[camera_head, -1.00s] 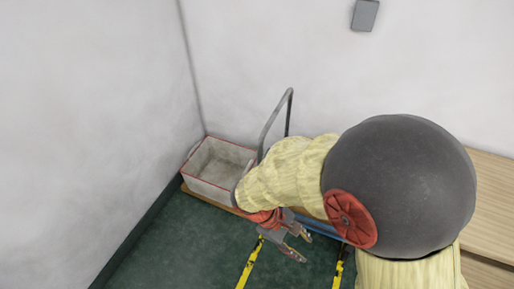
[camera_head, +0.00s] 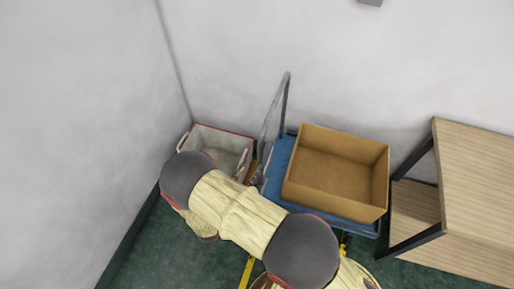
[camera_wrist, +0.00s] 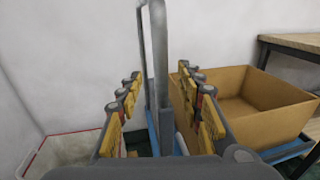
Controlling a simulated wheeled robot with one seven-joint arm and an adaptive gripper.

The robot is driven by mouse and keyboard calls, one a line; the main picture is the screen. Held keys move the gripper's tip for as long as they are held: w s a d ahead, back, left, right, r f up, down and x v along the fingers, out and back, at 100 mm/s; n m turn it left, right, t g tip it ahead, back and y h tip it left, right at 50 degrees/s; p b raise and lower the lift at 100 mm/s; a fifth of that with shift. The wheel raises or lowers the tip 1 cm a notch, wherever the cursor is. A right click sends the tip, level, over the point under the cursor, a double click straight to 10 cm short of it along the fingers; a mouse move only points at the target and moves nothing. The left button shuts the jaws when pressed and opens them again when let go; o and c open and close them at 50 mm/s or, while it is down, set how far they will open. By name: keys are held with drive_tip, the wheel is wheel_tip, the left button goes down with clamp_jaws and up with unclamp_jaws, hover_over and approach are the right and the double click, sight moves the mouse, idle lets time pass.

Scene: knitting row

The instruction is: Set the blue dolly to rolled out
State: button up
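The blue dolly (camera_head: 277,168) stands against the back wall with an open cardboard box (camera_head: 335,172) on its deck. Its grey tube handle (camera_head: 284,104) rises at the deck's left end. In the wrist view the handle (camera_wrist: 161,60) stands upright between the two fingers of my gripper (camera_wrist: 160,88). The fingers are spread wide with gaps on both sides of the tube. The box also shows there (camera_wrist: 258,110), to the right. In the head view my arm hides part of the dolly's front, and the gripper is mostly hidden.
A grey bin with a red rim (camera_head: 224,136) sits left of the dolly in the corner. A wooden table with dark legs (camera_head: 475,165) stands to the right. Green floor with yellow markings (camera_head: 247,271) lies in front.

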sight(258, 157)
drive_tip(key=shift+w+d+r, duration=0.3)
drive_tip(key=shift+w+r, duration=0.05)
drive_tip(key=shift+r, duration=0.1)
drive_tip(key=b+x, duration=0.1)
drive_tip(key=x, duration=0.5)
drive_tip(key=shift+w+d, duration=0.15)
drive_tip(key=shift+w, duration=0.2)
drive_tip(key=shift+c, duration=1.3)
clamp_jaws()
